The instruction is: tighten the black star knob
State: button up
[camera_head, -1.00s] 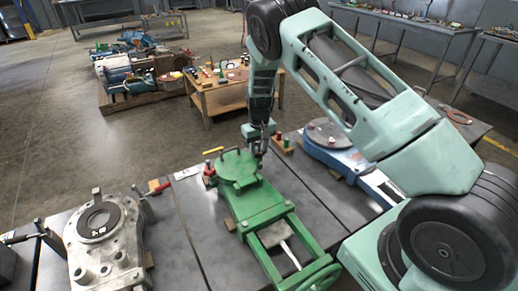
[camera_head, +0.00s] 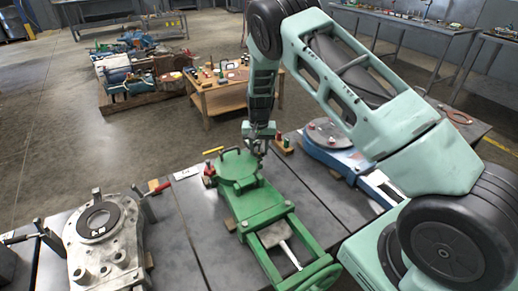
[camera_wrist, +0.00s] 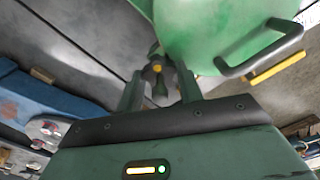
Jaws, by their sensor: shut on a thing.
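The black star knob (camera_wrist: 156,68) has a small yellow centre and shows between my fingers in the wrist view, at the edge of a green round-topped fixture (camera_wrist: 215,30). My gripper (camera_wrist: 160,78) is shut on the knob, one finger on each side of it. In the head view my gripper (camera_head: 259,148) points down at the right rim of the green fixture (camera_head: 262,205), which lies on the grey table. The knob is too small and hidden by the fingers to make out there.
A grey metal fixture (camera_head: 103,245) stands at the left of the table. A blue fixture with a round plate (camera_head: 330,138) is close on the right of my gripper. A black handle (camera_wrist: 262,50) rises from the green disc. A wooden bench (camera_head: 225,88) stands behind.

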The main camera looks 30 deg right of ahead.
dwell(0.3)
jog(key=o, duration=1)
jog(key=shift+r, duration=0.1)
notch_tip(320, 180, up, 17)
jog(key=b, duration=0.1)
jog(key=shift+r, duration=0.15)
